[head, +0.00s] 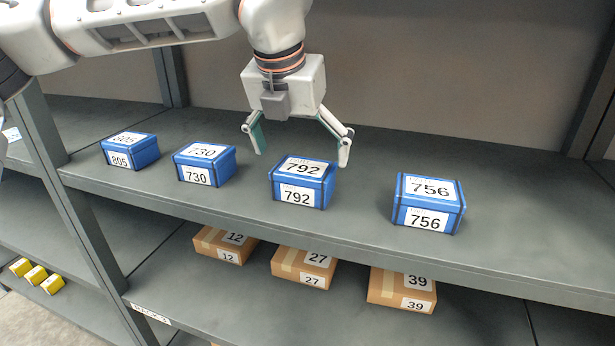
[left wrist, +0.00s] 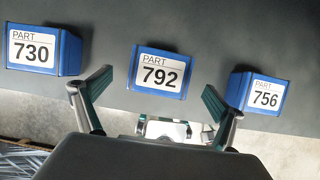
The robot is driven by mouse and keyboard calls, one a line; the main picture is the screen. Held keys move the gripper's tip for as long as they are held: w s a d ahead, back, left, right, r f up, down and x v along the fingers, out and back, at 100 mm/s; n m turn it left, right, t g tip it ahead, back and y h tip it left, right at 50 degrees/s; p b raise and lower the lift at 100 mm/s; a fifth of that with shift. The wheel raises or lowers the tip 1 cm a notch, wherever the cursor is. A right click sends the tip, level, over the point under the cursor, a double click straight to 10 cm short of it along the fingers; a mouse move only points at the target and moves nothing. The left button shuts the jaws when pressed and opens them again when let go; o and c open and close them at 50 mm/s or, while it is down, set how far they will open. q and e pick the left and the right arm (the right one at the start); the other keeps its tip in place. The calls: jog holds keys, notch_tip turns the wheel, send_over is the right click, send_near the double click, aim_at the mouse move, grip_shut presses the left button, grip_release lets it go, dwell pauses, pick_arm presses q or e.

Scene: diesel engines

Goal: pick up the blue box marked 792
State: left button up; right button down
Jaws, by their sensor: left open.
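The blue box marked 792 (head: 300,184) stands upright on the upper shelf in the head view, with white labels on its top and front. In the left wrist view the box marked 792 (left wrist: 159,72) lies ahead, between the two finger directions. My left gripper (head: 299,151) is open and empty, just above and behind this box in the head view, fingers spread and pointing down. The left gripper's fingers also show in the left wrist view (left wrist: 158,103), apart from the box.
On the same grey shelf (head: 365,153) stand blue boxes 805 (head: 131,152), 730 (head: 205,166) and 756 (head: 428,204), with gaps between them. Brown boxes 12 (head: 226,244), 27 (head: 303,270) and 39 (head: 402,290) stand on the shelf below. A post (head: 95,225) is at left.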

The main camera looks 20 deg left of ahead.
aim_at(303, 168)
pick_arm(q)
jog(key=shift+f, duration=0.8)
jog(key=x, duration=0.3)
jog(key=shift+w+f+p, duration=0.2)
jog(key=shift+f+p, duration=0.05)
jog(key=shift+p, duration=0.1)
jog(key=shift+w+f, duration=0.2)
jog(key=shift+f, duration=0.2)
pick_arm(e)
jog(key=shift+r, duration=0.55)
pick_arm(q)
jog(key=c, duration=1.6)
jog(key=shift+r, duration=0.1)
pick_arm(e)
jog(key=shift+f, duration=0.15)
